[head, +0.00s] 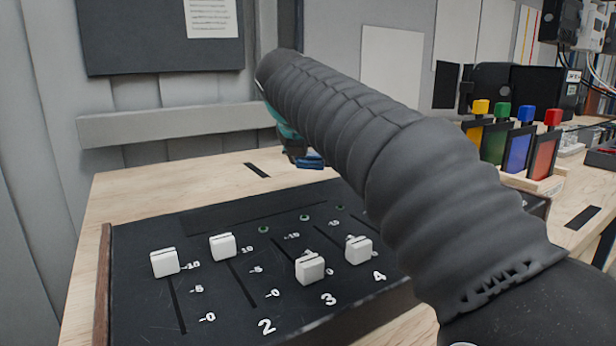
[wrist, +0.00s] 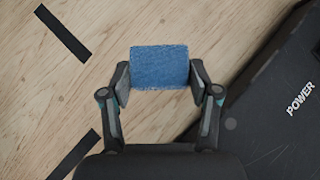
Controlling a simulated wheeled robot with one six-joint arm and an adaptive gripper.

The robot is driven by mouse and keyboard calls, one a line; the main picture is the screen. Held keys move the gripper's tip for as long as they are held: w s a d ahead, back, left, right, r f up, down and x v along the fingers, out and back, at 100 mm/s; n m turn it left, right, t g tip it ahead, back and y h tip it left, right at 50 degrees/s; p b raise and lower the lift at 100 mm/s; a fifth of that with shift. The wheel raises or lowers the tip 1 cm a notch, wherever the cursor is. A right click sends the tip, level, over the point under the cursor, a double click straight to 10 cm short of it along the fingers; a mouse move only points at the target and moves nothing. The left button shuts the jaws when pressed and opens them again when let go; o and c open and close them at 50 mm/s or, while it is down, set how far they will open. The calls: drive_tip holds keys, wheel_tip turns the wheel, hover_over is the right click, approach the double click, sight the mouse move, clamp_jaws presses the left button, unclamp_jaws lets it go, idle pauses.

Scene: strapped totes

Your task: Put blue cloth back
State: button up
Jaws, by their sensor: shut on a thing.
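The blue cloth (wrist: 160,67) is a small folded blue rectangle in the wrist view. My gripper (wrist: 160,77) is shut on it, with one finger at its left edge and one at its right edge. Wood tabletop shows around the cloth; I cannot tell how high above the table it is. In the head view the cloth's blue edge (head: 311,163) shows under my gripper (head: 296,157), beyond the back edge of the black slider panel. My dark ribbed arm hides part of the panel and table.
The black panel (head: 222,296) with several white sliders stands in front; its corner shows at right in the wrist view (wrist: 262,120). Black strips (wrist: 63,32) mark the table. A holder with coloured cards (head: 517,150) stands at right. The table's left back is clear.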

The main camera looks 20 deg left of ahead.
drive_tip(key=shift+s+a+f, duration=0.1)
drive_tip(key=shift+a+f, duration=0.05)
drive_tip(key=shift+f, duration=0.05)
drive_tip(key=shift+f+b, duration=0.3)
drive_tip(key=shift+f, duration=1.6)
drive_tip(key=shift+f, duration=0.2)
drive_tip(key=o, duration=1)
drive_tip(key=shift+c, duration=0.2)
drive_tip(key=shift+s+r, duration=0.2)
drive_tip(key=shift+r, duration=0.25)
drive_tip(key=v, duration=1.1)
drive_tip(key=shift+s+p, duration=0.15)
drive_tip(key=shift+p, duration=0.15)
